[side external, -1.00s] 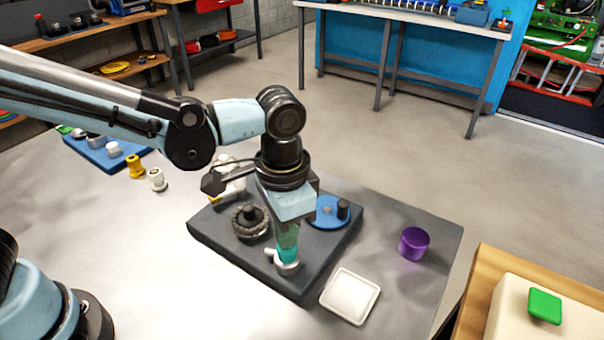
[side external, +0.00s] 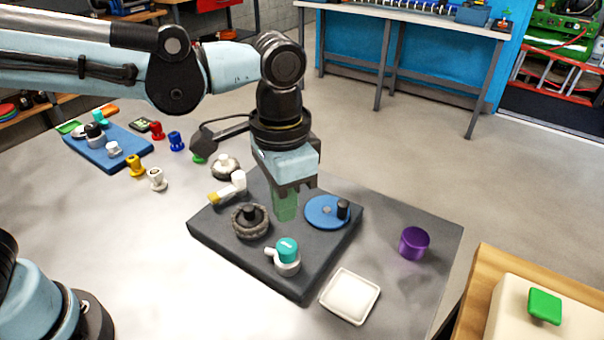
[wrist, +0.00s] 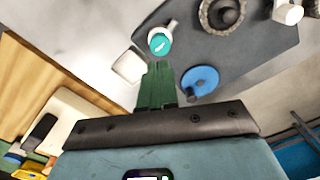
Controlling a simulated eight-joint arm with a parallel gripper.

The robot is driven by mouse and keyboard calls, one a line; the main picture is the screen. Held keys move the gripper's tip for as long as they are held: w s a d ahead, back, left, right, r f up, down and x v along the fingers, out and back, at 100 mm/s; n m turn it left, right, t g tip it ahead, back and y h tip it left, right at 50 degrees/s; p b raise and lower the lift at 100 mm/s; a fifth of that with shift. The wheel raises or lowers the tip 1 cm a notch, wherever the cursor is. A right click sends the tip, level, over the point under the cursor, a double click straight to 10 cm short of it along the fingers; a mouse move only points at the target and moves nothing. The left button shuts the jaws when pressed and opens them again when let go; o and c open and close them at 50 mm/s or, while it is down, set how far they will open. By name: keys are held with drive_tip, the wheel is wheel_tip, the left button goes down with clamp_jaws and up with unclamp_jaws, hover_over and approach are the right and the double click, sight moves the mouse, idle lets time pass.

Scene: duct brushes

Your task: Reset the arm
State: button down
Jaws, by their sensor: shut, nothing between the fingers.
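My gripper (side external: 286,212) hangs over the dark fixture board (side external: 225,241), its green fingers pointing down and shut with nothing between them. In the wrist view the closed green fingers (wrist: 156,68) point toward the board. A teal-capped white fitting (side external: 287,255) stands on the board's near edge, apart from the fingers; its teal cap also shows in the wrist view (wrist: 160,44). A blue disc with a black knob (side external: 324,211) sits to the right of my gripper. A dark ridged wheel (side external: 250,222) and a white piece with a yellow end (side external: 230,190) sit to the left.
A white square dish (side external: 349,296) and a purple cup (side external: 414,242) stand right of the board. A cream box with a green button (side external: 544,306) is at the right. A blue tray (side external: 128,157) and several small coloured knobs lie back left.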

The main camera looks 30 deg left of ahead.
drive_tip(key=shift+a+r, duration=0.1)
drive_tip(key=s+a+f+n+t, duration=0.1)
drive_tip(key=a+n+t, duration=0.5)
drive_tip(key=a, duration=1.4)
drive_tip(key=shift+s+a+t, duration=0.15)
drive_tip(key=shift+s+t, duration=0.35)
drive_tip(key=shift+t, duration=0.1)
drive_tip(key=c, duration=1.8)
unclamp_jaws()
drive_tip(key=shift+f, duration=0.1)
